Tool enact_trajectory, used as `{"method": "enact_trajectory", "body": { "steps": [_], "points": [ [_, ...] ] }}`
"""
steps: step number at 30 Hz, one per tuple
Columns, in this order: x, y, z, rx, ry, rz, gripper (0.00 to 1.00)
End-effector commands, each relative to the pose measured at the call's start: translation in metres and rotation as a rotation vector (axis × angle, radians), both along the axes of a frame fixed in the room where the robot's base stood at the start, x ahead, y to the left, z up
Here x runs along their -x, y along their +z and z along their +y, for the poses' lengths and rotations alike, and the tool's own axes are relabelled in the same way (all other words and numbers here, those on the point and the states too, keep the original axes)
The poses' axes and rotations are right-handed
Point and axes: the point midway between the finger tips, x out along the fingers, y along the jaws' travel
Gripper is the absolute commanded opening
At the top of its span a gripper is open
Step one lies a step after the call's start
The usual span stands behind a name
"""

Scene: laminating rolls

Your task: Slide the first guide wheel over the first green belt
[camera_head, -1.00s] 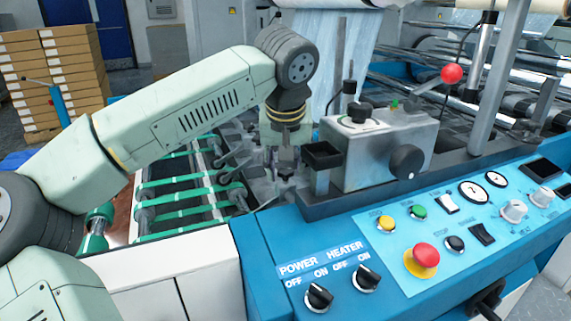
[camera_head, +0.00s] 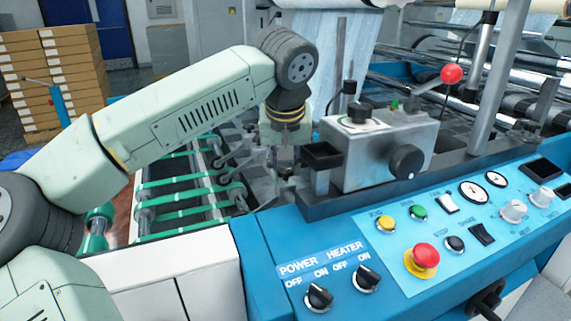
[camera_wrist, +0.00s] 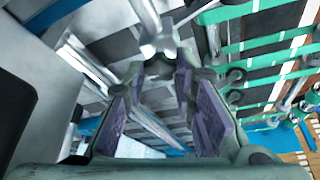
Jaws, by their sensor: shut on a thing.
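Green belts (camera_head: 180,214) run across rollers left of my gripper, and they fill the right side of the wrist view (camera_wrist: 265,48). Dark guide wheels (camera_head: 236,192) sit along the right ends of the belts. Similar wheels show in the wrist view (camera_wrist: 235,97); which is the first cannot be told. My gripper (camera_head: 285,165) points down beside the grey metal box. In the wrist view my gripper (camera_wrist: 163,68) has its purple-padded fingers around a bright metal piece (camera_wrist: 158,42), probably a guide wheel's holder. The contact and the held part's lower end are hidden.
A blue control panel (camera_head: 400,235) lies in front. Metal bars and rods crowd the area below my gripper. Stacked boxes (camera_head: 75,75) stand far left.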

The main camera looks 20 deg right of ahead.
Motion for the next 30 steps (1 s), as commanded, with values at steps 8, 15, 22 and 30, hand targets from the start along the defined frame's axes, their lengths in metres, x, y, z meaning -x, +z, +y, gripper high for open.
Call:
{"method": "enact_trajectory", "body": {
  "steps": [8,15,22,30],
  "points": [
    [-0.039,0.005,0.001,0.002,0.002,0.001,0.00],
    [-0.044,0.001,0.001,0.001,0.000,-0.002,0.00],
    [-0.044,0.001,0.001,0.001,0.000,-0.002,0.35],
    [-0.044,0.000,0.001,0.000,0.000,-0.001,0.45]
  ]
}}
